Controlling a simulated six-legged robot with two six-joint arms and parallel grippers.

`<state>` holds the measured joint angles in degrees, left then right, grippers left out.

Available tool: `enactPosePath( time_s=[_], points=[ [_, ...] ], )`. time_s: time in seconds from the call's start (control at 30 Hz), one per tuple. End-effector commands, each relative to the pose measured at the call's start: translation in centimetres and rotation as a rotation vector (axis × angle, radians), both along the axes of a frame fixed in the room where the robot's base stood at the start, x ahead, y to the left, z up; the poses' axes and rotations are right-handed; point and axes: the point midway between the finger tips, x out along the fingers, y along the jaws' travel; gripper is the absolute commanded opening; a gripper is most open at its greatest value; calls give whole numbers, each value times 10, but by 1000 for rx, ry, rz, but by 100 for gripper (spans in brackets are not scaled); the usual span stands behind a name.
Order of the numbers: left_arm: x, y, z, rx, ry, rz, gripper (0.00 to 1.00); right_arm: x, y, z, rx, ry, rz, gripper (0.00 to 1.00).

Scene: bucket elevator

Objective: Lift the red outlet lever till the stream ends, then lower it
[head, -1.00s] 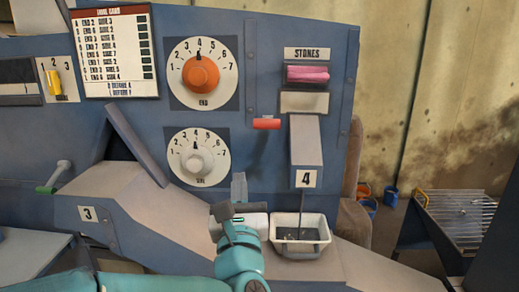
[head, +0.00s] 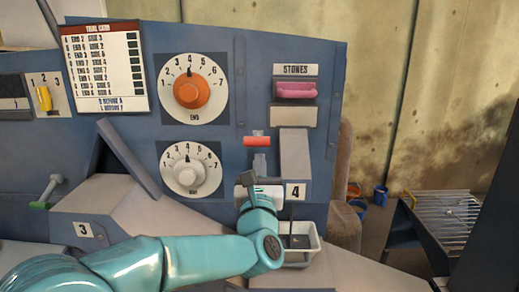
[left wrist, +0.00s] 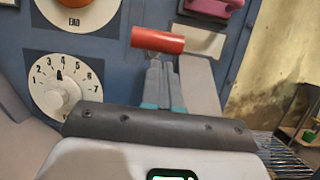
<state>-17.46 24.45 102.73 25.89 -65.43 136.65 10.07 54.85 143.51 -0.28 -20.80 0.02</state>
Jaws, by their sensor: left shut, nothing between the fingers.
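The red outlet lever (head: 256,141) stands out from the blue panel, just left of the sloped grey chute (head: 295,155). It also shows as a red bar in the left wrist view (left wrist: 158,40). My left gripper (head: 260,158) is shut and empty, its fingers pointing up just under the lever. In the left wrist view its fingertips (left wrist: 160,66) lie right below the red bar; I cannot tell whether they touch it. A thin dark stream (head: 291,213) runs down from outlet 4 into a pale bin (head: 312,245) with dark contents. My forearm partly hides the bin.
The pink STONES handle (head: 296,89) is above the chute. The END dial (head: 192,92) and a white-knobbed dial (head: 189,170) are left of the lever. A green-tipped lever (head: 45,192) is far left. A wire rack (head: 445,210) stands at right.

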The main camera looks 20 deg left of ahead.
Motion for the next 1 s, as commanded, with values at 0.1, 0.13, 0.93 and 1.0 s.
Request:
enactPosePath(
  time_s=[0.1, 0.13, 0.93, 1.0],
  points=[
    [4, 2, 9, 1, 1, 0, 0, 0, 0, 8, 0, 0, 0, 43],
    [4, 2, 10, 1, 1, 0, 0, 0, 0, 8, 0, 0, 0, 43],
    [9, 3, 62, -85, 291, 0, 0, 0, 0, 57, 0, 0, 0, 43],
    [12, 3, 64, -93, 313, -1, 0, 0, 0, 55, 0, -1, 0, 43]
  ],
)
